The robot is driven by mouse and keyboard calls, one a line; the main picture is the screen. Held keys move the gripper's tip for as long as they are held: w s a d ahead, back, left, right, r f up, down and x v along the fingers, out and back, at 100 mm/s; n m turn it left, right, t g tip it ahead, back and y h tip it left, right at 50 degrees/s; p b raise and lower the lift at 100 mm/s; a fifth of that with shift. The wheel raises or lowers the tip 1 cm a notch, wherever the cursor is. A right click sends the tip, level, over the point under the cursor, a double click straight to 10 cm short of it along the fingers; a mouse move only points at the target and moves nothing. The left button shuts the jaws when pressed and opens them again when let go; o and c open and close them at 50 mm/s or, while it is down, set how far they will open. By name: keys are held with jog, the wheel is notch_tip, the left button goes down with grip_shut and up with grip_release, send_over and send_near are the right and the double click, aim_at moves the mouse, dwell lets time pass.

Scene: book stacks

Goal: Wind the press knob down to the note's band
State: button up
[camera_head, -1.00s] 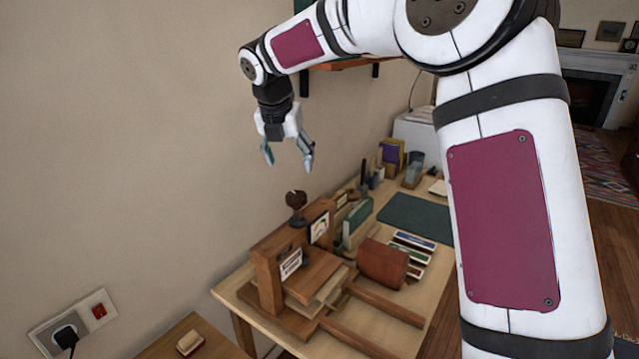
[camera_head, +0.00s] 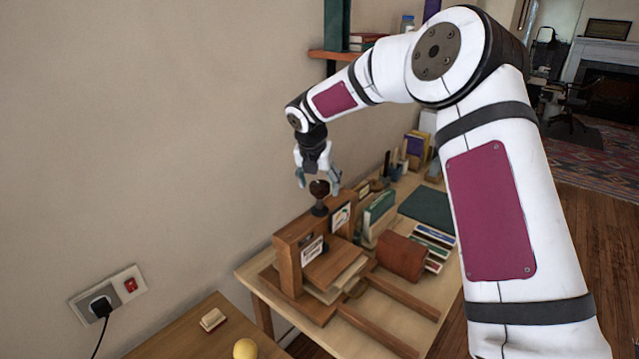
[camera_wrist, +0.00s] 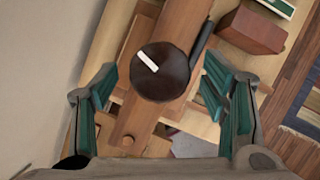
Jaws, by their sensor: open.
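The press knob (camera_head: 319,189) is dark brown and round, on top of the wooden press (camera_head: 290,262). In the wrist view the knob (camera_wrist: 160,72) shows from above with a white mark on its top. My gripper (camera_head: 319,180) is open over the knob, its fingers on either side. In the wrist view the fingers stand apart, left and right of the knob, with a gap on each side. A note (camera_head: 312,251) with dark print is on the front of the press. A second card (camera_head: 341,216) with a coloured arc is near the knob. The note's band is too small to tell.
A green mat (camera_head: 428,207) lies behind. The wall is close on the left. A small side table (camera_head: 190,340) is at front left.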

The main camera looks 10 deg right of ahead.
jog(key=shift+w+f, duration=0.1)
jog(key=shift+f, duration=0.1)
jog(key=c, duration=1.1)
jog(key=shift+c, duration=0.2)
